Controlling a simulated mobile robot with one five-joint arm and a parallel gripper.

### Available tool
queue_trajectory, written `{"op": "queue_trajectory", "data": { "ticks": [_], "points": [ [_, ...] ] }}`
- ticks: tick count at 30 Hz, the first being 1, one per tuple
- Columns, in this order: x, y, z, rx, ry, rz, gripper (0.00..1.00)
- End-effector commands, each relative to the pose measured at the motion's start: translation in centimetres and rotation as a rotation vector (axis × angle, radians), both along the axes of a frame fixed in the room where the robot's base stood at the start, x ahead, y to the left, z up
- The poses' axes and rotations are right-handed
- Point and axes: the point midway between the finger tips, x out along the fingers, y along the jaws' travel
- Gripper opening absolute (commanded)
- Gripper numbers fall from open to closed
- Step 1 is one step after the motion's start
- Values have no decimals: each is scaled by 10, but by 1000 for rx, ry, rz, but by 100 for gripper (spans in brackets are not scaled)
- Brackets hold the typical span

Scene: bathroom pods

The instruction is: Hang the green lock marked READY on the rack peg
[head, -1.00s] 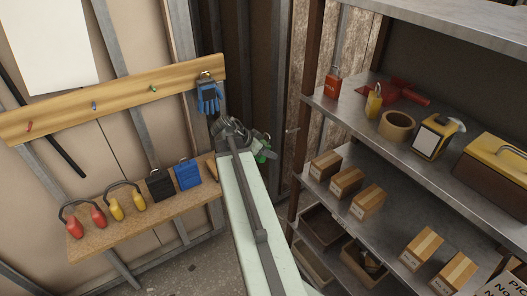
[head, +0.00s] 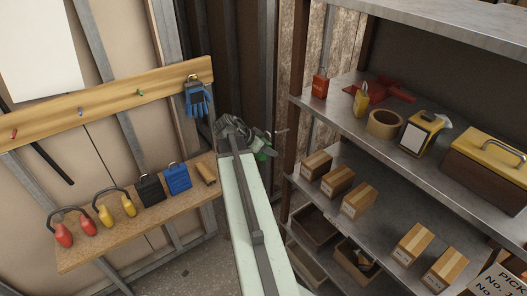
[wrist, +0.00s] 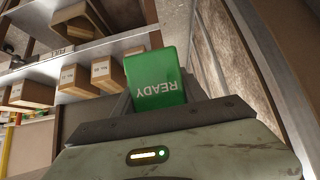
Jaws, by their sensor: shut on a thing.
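My gripper (head: 262,150) is shut on the green lock, which shows as a small green patch (head: 262,157) in the head view, mostly hidden behind my arm. In the wrist view the green lock (wrist: 157,82) stands out beyond my jaws (wrist: 160,118), its READY lettering upside down. Its shackle is hidden. The rack is a wooden board (head: 60,121) on the left wall. It carries a red peg (head: 14,134), a blue peg (head: 80,112) and a green peg (head: 139,93). These pegs are bare. My gripper is right of the board, apart from it.
A lower wooden shelf (head: 150,217) holds red and yellow ear-defender-like items, a black lock-like block and a blue one (head: 177,178). A metal shelving unit (head: 345,125) with boxes and tools stands close on the right.

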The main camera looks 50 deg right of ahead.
Motion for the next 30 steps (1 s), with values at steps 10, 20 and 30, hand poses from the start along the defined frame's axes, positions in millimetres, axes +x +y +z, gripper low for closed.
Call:
{"op": "queue_trajectory", "data": {
  "ticks": [10,20,30],
  "points": [
    [-8,-24,-3,0,0,-3,10],
    [-15,-46,-3,1,0,-3,10],
    [-21,-63,-11,0,1,-2,10]
  ]
}}
